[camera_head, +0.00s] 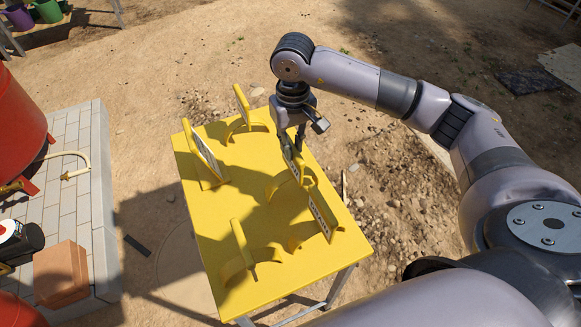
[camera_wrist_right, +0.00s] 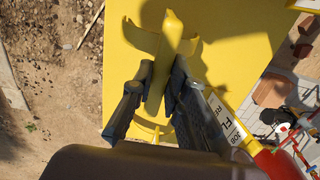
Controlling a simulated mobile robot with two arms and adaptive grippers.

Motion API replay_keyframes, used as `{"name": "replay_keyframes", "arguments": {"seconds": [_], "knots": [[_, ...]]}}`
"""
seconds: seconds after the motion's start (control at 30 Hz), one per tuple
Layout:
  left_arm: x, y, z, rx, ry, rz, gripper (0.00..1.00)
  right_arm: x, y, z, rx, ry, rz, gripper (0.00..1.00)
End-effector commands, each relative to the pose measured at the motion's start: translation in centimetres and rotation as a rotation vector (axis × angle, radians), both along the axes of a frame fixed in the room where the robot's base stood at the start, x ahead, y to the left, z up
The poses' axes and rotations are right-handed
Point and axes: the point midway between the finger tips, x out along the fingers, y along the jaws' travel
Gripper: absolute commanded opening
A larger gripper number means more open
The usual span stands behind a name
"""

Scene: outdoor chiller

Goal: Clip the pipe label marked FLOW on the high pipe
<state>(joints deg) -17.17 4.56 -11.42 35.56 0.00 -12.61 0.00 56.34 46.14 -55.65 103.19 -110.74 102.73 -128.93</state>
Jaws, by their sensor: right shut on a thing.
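My right gripper (camera_head: 292,143) reaches down over the back right of a yellow table (camera_head: 258,195). It is shut on the upright part of a yellow pipe label (camera_head: 294,170), which also shows between the fingers in the right wrist view (camera_wrist_right: 158,85). I cannot tell whether it touches the table, and its lettering is too small to read. Other labels stand at the back left (camera_head: 207,155), back (camera_head: 243,104), front right (camera_head: 322,215) and front left (camera_head: 240,245). No high pipe is identifiable.
Left of the table, a paved plinth (camera_head: 85,170) carries red vessels (camera_head: 18,120), a pale curved handle or hose (camera_head: 65,154) and a brown block (camera_head: 60,274). Sandy ground lies around the table. Colored buckets (camera_head: 48,10) stand on a bench at the far left.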

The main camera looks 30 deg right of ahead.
Motion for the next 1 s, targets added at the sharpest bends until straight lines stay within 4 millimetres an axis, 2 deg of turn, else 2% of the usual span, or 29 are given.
{"name": "replay_keyframes", "arguments": {"seconds": [0.03, 0.4, 0.77, 0.8, 1.0], "knots": [[0.0, 0.0, 0.4, 0.000, 0.000, 0.000, 0.40, 0.0, 0.0, 0.8, -0.001, -0.001, 0.000, 0.00], [0.0, 0.0, 1.8, 0.000, 0.000, 0.000, 0.40, 0.0, 0.0, 4.3, -0.001, -0.001, 0.000, 0.00], [0.0, 0.0, 1.8, 0.000, 0.000, -0.001, 0.40, 0.0, 0.0, 4.8, -0.001, 0.001, 0.000, 0.00], [0.0, 0.0, 1.8, 0.000, 0.000, -0.001, 0.40, 0.0, 0.0, 4.8, -0.001, 0.001, 0.000, 0.12], [0.0, 0.0, 1.8, 0.000, 0.000, -0.001, 0.40, 0.0, 0.0, 4.8, -0.001, 0.001, 0.000, 0.00]]}}
